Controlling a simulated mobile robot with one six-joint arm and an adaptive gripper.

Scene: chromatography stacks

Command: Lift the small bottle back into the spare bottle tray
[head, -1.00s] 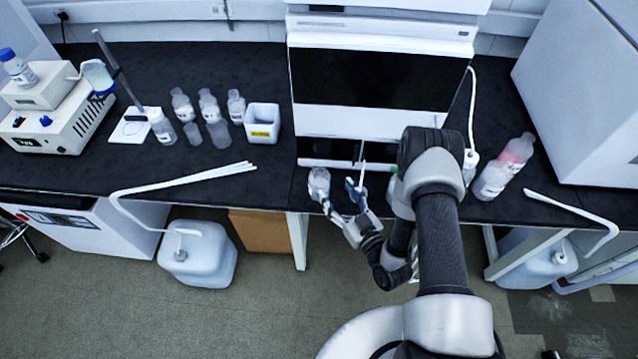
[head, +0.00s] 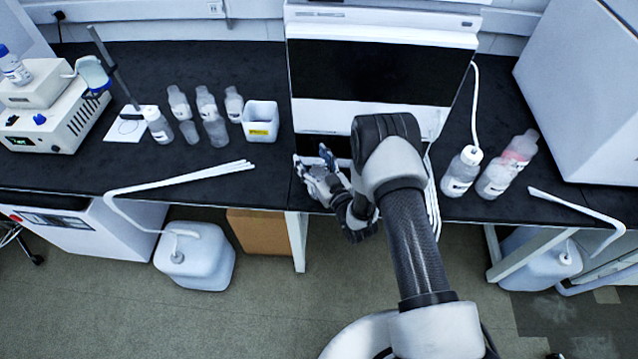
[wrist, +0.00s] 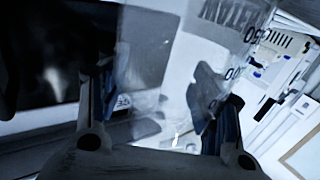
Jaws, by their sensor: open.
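In the head view my gripper (head: 313,163) is at the bench's front edge, before the white instrument stack. In the wrist view its two dark fingers (wrist: 162,110) stand apart, open. A clear bottle with printed graduations (wrist: 172,62) is close up, between and beyond the fingertips; I cannot tell whether either finger touches it. In the head view my gripper and wrist hide most or all of that bottle. No tray is clearly recognizable as the spare bottle tray; the stack's lower front is partly behind my arm.
The white instrument stack (head: 385,75) stands directly behind my arm. A white bin with a yellow label (head: 261,122) and several bottles (head: 214,130) are to the left. Two bottles (head: 462,172) (head: 507,166) stand to the right. White tubing (head: 180,182) lies along the bench front.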

